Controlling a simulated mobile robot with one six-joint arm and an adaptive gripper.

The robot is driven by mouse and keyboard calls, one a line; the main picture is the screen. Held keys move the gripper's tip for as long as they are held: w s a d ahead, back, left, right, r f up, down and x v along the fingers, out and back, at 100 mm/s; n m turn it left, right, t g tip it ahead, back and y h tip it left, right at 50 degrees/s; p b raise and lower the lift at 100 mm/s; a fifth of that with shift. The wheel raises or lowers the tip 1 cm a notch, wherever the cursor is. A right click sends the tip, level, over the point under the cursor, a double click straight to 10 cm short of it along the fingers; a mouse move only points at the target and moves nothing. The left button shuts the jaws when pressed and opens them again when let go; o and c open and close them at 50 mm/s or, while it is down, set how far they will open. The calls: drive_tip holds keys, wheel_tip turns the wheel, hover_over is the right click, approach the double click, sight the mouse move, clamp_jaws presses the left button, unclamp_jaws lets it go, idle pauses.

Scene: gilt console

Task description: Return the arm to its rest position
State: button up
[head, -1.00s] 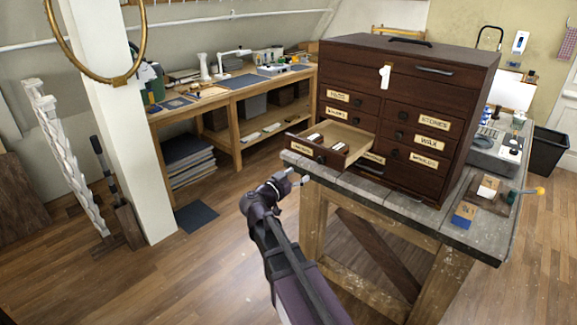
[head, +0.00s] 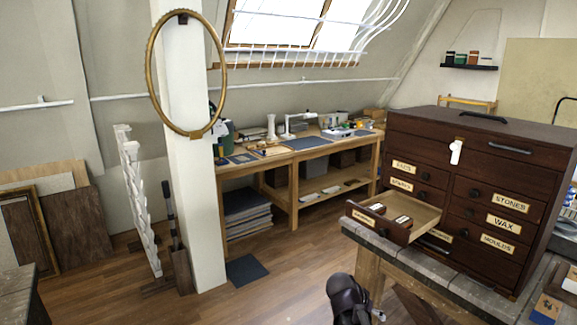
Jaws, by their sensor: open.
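My gripper (head: 378,315) is at the bottom of the head view, low and in front of the grey work table (head: 395,257). Only its dark wrist and a small metallic part show, and the rest of my arm is cut off by the lower edge. It is apart from the dark wooden drawer cabinet (head: 460,163) on that table. One small drawer (head: 378,224) at the cabinet's lower left is pulled out, with a few small dark and white items (head: 402,220) in it.
A white post (head: 190,190) with a hanging gilt oval frame (head: 150,75) stands left of centre. A wooden workbench (head: 290,157) runs along the back wall. Blue and tan boxes (head: 546,309) sit at the table's right front. The wooden floor (head: 270,300) at centre is clear.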

drive_tip(key=s+a+f+n+g+y, duration=0.2)
drive_tip(key=s+a+f+n+y, duration=0.1)
drive_tip(key=s+a+n+y, duration=0.2)
drive_tip(key=shift+s+a+f+n+g+y, duration=0.3)
drive_tip(key=shift+s+a+y, duration=0.55)
drive_tip(key=shift+s, duration=0.8)
drive_tip(key=shift+d, duration=0.25)
drive_tip(key=shift+c, duration=0.2)
